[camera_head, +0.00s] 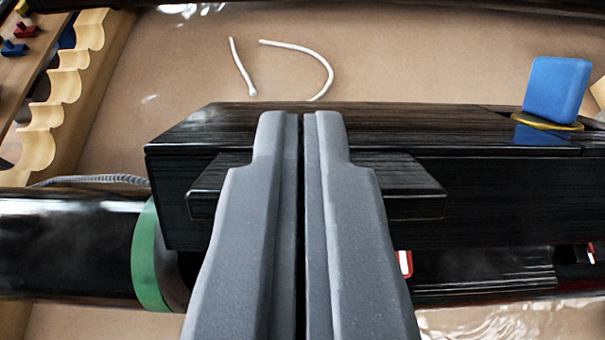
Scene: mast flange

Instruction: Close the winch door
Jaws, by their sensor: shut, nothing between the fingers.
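My gripper (303,120) is in the middle of the view, its two grey fingers side by side with only a thin dark slit between them. It is shut and empty. Its tips lie in front of a long black box-like housing (390,126) with a flat top and a shelf-like black plate (415,188) on its near side. I cannot tell which black panel is the winch door, or whether it stands open. I cannot tell whether the fingertips touch the housing. The fingers hide the middle of its near side.
A black cylinder (65,245) with a green band (147,258) lies left. White cord pieces (300,47) lie on the brown surface behind. A scalloped wooden rack (70,85) stands far left.

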